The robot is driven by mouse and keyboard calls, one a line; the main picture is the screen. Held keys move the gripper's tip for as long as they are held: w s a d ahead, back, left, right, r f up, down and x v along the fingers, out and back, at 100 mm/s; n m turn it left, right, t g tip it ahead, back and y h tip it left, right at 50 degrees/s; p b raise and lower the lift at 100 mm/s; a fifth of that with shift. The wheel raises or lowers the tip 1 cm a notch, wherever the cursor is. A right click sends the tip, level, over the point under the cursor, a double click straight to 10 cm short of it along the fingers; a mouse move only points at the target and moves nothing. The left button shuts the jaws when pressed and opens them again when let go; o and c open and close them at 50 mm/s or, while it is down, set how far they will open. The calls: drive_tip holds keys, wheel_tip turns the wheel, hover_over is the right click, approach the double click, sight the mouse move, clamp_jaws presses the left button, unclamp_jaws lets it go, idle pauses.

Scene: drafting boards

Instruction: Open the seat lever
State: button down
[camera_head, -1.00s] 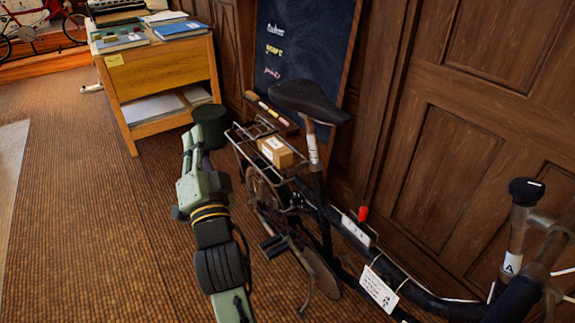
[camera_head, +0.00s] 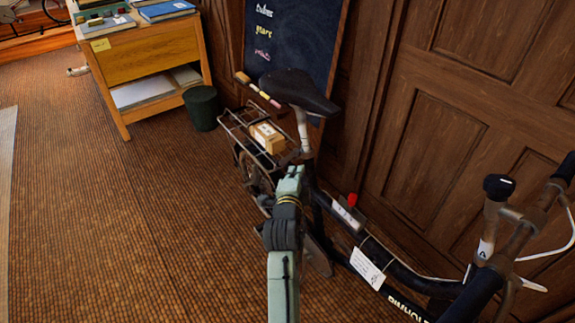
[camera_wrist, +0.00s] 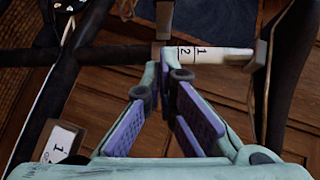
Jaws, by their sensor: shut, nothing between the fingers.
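The bicycle's black saddle (camera_head: 298,91) sits on a pale seat post (camera_head: 303,130). In the wrist view the white seat post (camera_wrist: 215,55) runs sideways and carries markings 1 and 2. A small grey tab (camera_wrist: 165,18) stands out by the post's collar end; it looks like the seat lever, but I cannot be sure. My gripper (camera_wrist: 161,60) is shut and empty, its fingertips close to the collar in the picture; I cannot tell if they touch it.
A rear rack holds a cardboard box (camera_head: 267,137). A red knob (camera_head: 352,199) and a white card (camera_head: 367,267) are on or by the frame. A chalkboard (camera_head: 292,40) and wood panelling stand behind. A dark bin (camera_head: 202,108) and wooden desk (camera_head: 145,65) are left; open floor lies front left.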

sight(282, 164)
drive_tip(key=w+a, duration=0.1)
drive_tip(key=w+a+f, duration=0.1)
drive_tip(key=w, duration=0.1)
drive_tip(key=shift+w+a+f+p, duration=0.1)
drive_tip(key=shift+a+f+p, duration=0.05)
drive_tip(key=shift+p, duration=0.25)
drive_tip(key=b, duration=0.1)
drive_tip(key=a+b, duration=0.2)
drive_tip(key=shift+w+f, duration=0.3)
drive_tip(key=shift+w, duration=0.1)
drive_tip(key=shift+s, duration=0.1)
